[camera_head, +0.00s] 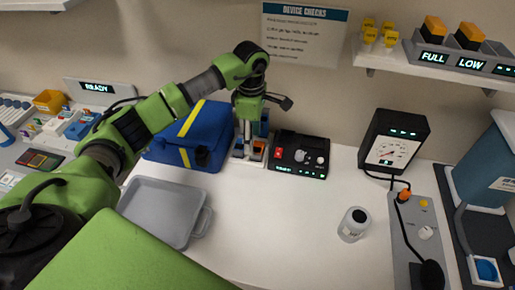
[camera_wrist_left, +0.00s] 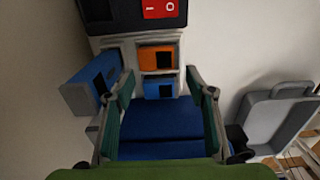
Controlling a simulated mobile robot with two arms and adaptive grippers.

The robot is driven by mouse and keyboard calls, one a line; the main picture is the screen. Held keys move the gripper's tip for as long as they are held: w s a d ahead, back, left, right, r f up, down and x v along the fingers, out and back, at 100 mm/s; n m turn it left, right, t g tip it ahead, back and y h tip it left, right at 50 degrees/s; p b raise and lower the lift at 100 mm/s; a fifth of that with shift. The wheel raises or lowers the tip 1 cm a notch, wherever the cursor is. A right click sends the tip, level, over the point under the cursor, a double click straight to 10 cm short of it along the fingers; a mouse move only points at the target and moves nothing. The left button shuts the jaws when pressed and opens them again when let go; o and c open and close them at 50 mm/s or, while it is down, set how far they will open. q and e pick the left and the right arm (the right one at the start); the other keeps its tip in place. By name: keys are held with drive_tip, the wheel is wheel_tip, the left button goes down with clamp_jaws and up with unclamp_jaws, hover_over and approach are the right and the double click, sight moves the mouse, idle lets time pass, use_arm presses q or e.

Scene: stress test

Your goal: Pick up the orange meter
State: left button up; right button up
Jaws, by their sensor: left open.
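The orange meter (camera_wrist_left: 151,58), a small orange block with a dark face, sits in a pale rack (camera_wrist_left: 127,45) in the left wrist view. A small orange patch of it shows in the head view (camera_head: 259,147), partly hidden by my gripper. A blue meter (camera_wrist_left: 152,89) is beside it, and another blue one (camera_wrist_left: 78,92) stands to the left. My left gripper (camera_wrist_left: 163,82) is open and empty, its fingers pointing toward the rack. In the head view my left gripper (camera_head: 249,138) is over the rack. My right gripper is not in view.
A black device with a red switch (camera_head: 301,155) stands right of the rack. A blue bag with yellow stripes (camera_head: 187,135) is to its left. The table's middle (camera_head: 275,220) is clear.

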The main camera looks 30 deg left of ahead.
use_arm(q)
wheel_tip(320, 180, down, 2)
drive_tip(key=shift+f+p, duration=0.15)
drive_tip(key=shift+p, duration=0.15)
drive_tip(key=shift+f, duration=0.45)
drive_tip(key=c, duration=0.9)
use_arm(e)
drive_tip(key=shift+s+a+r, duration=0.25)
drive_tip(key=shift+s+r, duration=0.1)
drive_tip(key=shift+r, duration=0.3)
use_arm(q)
drive_tip(key=shift+o, duration=0.2)
drive_tip(key=shift+w+r, duration=0.1)
drive_tip(key=shift+r, duration=0.05)
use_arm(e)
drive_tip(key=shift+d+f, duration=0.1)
use_arm(q)
drive_tip(key=shift+r+b, duration=0.6)
drive_tip(key=shift+b, duration=0.05)
drive_tip(key=s+d+r+b, duration=0.4)
drive_tip(key=s+d+r, duration=0.2)
drive_tip(key=s+r, duration=0.5)
drive_tip(key=shift+s+r, duration=0.35)
drive_tip(key=shift+s, duration=0.5)
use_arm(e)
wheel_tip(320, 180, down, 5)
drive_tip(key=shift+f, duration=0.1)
